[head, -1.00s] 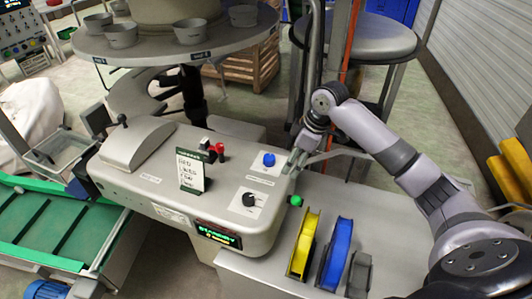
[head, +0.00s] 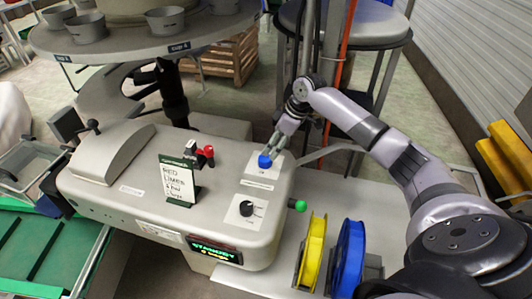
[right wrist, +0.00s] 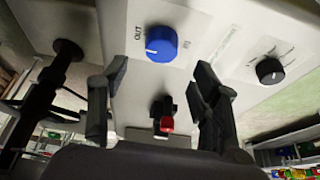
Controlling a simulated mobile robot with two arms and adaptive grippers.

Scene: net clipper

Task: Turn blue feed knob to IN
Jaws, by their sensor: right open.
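The blue feed knob (head: 264,161) sits on a white label plate on top of the beige machine (head: 130,195). In the right wrist view the knob (right wrist: 161,43) lies beyond the fingertips, with OUT printed at its left and IN at its right. A small white mark shows on its lower left. My right gripper (head: 276,144) is just behind the knob in the head view. In the right wrist view the gripper (right wrist: 160,72) is open and empty, its fingers spread on either side below the knob. Contact with the knob cannot be told. My left gripper is out of view.
A black dial (head: 246,208) and a green knob (head: 297,205) are near. Yellow (head: 313,250) and blue (head: 349,258) reels stand at the right. A round table (head: 150,45) is behind.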

